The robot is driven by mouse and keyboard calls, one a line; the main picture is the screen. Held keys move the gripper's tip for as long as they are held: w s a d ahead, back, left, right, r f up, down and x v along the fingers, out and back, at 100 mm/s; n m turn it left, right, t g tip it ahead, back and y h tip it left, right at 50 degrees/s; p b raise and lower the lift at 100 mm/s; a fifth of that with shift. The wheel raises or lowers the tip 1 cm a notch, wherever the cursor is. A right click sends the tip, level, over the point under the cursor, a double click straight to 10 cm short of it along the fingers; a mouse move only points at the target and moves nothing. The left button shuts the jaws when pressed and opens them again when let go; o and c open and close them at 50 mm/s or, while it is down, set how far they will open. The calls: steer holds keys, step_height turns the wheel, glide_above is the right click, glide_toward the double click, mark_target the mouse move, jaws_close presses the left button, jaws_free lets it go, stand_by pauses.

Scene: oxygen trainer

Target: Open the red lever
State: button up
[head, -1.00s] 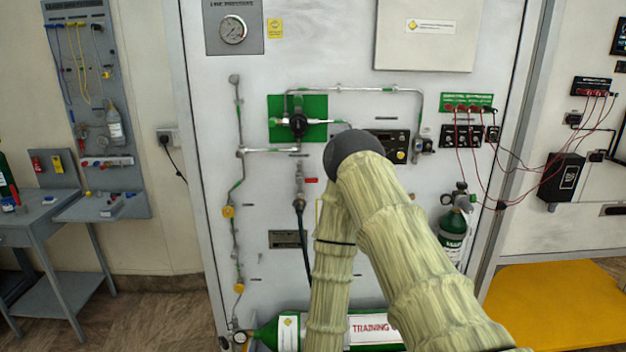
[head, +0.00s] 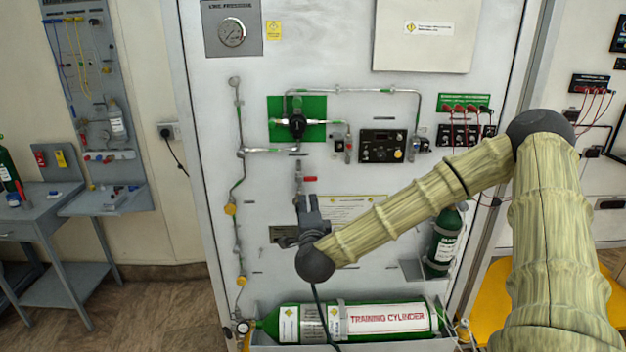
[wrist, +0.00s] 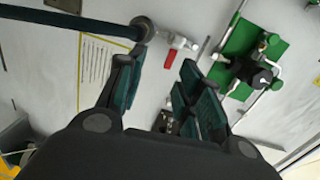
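The red lever (head: 310,179) sticks out to the right from a metal valve on the white panel, above the hose end. In the wrist view the red lever (wrist: 177,43) lies beyond the fingertips, with a pale fitting beside it. My gripper (head: 308,203) is just below the lever in the head view, fingers pointing up. The wrist view shows my gripper (wrist: 160,82) open, with nothing held between its two dark green fingers. I see no contact with the lever. My gripper hides part of the hose below the valve.
A black regulator (head: 297,124) sits on a green plate (head: 275,107) above the lever. A dark hose (wrist: 70,20) crosses the wrist view's upper left. A black control box (head: 383,146) is to the right. The green training cylinder (head: 268,324) lies below.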

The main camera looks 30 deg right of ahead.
mark_target(313, 180)
steer(key=shift+m+h, duration=0.5)
steer(key=shift+m, duration=0.2)
steer(key=p+x, duration=0.1)
steer(key=x, duration=0.3)
steer(key=r+p+x, duration=0.1)
steer(key=x, duration=0.2)
steer(key=d+r+p+x, duration=0.1)
steer(key=p+x, duration=0.1)
steer(key=x, duration=0.2)
steer(key=shift+s+d, duration=0.1)
steer(key=shift+d, duration=0.2)
steer(key=shift+c, duration=0.2)
jaws_close()
